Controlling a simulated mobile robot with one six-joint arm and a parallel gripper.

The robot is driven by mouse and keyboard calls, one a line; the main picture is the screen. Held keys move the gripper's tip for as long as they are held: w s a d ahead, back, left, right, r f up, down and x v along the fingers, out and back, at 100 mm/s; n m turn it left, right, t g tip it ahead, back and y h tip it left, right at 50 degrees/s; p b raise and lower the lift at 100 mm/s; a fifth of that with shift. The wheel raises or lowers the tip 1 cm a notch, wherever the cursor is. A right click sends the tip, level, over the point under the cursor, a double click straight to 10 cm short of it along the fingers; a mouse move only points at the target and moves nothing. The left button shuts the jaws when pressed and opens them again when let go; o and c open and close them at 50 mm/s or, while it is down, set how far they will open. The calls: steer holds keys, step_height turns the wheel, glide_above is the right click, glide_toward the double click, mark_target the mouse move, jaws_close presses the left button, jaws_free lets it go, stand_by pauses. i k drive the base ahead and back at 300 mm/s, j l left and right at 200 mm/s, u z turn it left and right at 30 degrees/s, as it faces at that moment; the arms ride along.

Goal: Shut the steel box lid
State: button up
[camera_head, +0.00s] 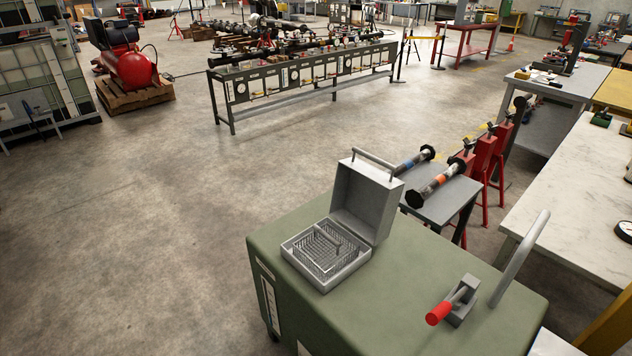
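The steel box (324,284) stands on the green cabinet top. Its lid (362,203) is open, standing up on the back right side of the box. A bar handle (375,163) sits along the lid's upper edge. Inside the box is a wire basket (318,249) with a raised handle. My gripper is not in view.
The green cabinet (395,307) also carries a red-handled clamp (455,304) and a grey upright bar (521,250) at its right. Flanged spools (436,183) lie on a grey table behind the lid. Open floor (150,230) lies left.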

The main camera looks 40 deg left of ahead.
mark_target(365, 199)
steer(key=u, duration=1.2)
steer(key=i+j+z, duration=0.1)
steer(key=i+j, duration=0.15)
steer(key=i+j+z, duration=0.25)
steer(key=i+j, duration=0.2)
steer(key=j, duration=0.25)
steer(key=i+j+z, duration=0.15)
steer(key=j, duration=0.25)
steer(key=i+j+z, duration=0.1)
steer(key=i+j, duration=0.15)
steer(key=i+j+z, duration=0.15)
steer(key=j, duration=0.35)
